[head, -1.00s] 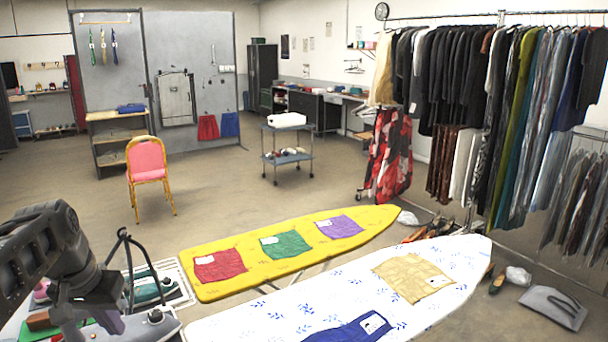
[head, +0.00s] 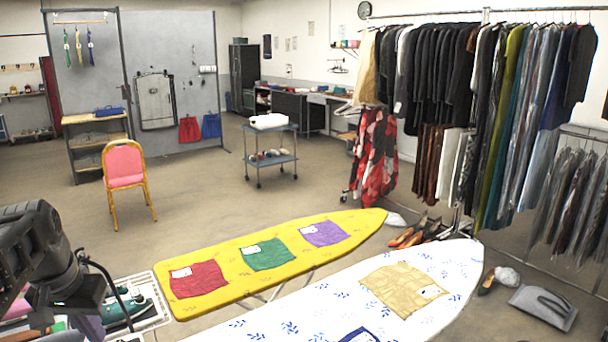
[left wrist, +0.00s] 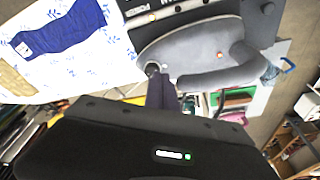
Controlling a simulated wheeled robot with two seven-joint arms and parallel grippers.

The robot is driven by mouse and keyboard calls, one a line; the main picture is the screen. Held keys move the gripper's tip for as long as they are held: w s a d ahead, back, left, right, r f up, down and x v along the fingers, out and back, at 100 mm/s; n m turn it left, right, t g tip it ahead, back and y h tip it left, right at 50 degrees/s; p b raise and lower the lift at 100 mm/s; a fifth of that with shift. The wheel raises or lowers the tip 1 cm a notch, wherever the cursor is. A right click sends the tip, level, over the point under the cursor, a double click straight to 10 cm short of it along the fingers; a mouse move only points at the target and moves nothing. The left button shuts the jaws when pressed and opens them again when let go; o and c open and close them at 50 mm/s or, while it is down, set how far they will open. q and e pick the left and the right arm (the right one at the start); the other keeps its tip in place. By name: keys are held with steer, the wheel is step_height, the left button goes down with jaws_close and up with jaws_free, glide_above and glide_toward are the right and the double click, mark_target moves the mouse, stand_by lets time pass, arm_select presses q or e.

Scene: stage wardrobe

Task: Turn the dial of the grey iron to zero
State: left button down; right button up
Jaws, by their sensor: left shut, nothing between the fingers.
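The grey iron (left wrist: 195,68) shows in the left wrist view, at the top right of centre, with its handle toward the right. A small round knob (left wrist: 152,67) sits at its near left end; I cannot read its setting. My left gripper (left wrist: 162,82) is shut and empty, with its fingertips right by this knob; I cannot tell whether they touch it. In the head view my left gripper (head: 90,326) is at the lower left, partly cut off, and the grey iron is almost wholly out of frame. My right gripper is not in view.
A green iron (head: 126,309) stands on a white rack beside the left gripper. A yellow ironing board (head: 222,252) and a white one (head: 345,270) with cloths lie to the right. A pink chair (head: 124,165) stands behind. The floor between is clear.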

arm_select(q)
step_height(320, 180, down, 6)
steer(key=b, duration=0.4)
steer(key=shift+r, duration=0.15)
steer(key=shift+w, duration=0.2)
stand_by(0.4)
steer(key=shift+d, duration=0.65)
steer(key=shift+w+d, duration=0.1)
steer(key=shift+d, duration=0.45)
stand_by(0.5)
